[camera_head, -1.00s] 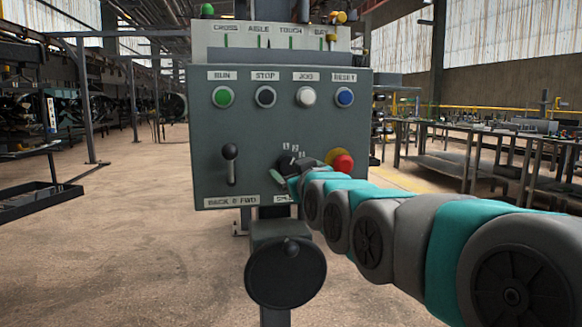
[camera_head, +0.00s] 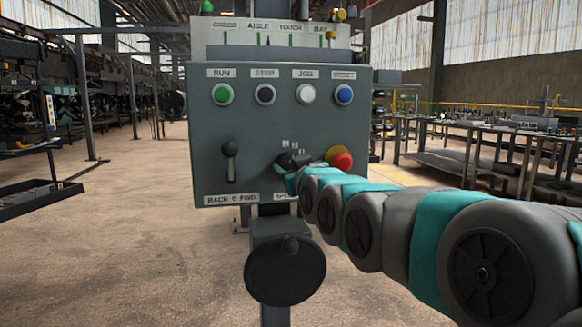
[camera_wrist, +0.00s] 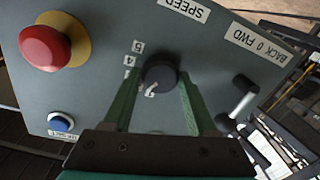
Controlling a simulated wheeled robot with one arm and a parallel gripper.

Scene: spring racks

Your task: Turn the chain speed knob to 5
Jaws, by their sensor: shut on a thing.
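The chain speed knob (camera_wrist: 161,72) is a round dark knob on a grey control panel (camera_wrist: 90,100), upside down in the wrist view under the SPEED label (camera_wrist: 184,9). My gripper (camera_wrist: 158,78) is shut on it, with a green finger on each side. The digits 5 and 4 show beside the left finger, and a 2 shows at the knob's lower edge. Other digits are hidden, and I cannot tell where the pointer stands. In the head view the gripper (camera_head: 287,171) is at the panel's lower right, mostly hidden by my arm.
A red mushroom button on a yellow base (camera_head: 342,161) is close to the right of the gripper. A BACK 0 FWD lever (camera_head: 230,162) stands to the left. Several push buttons line the panel's top. A round dark wheel (camera_head: 286,271) is below the panel.

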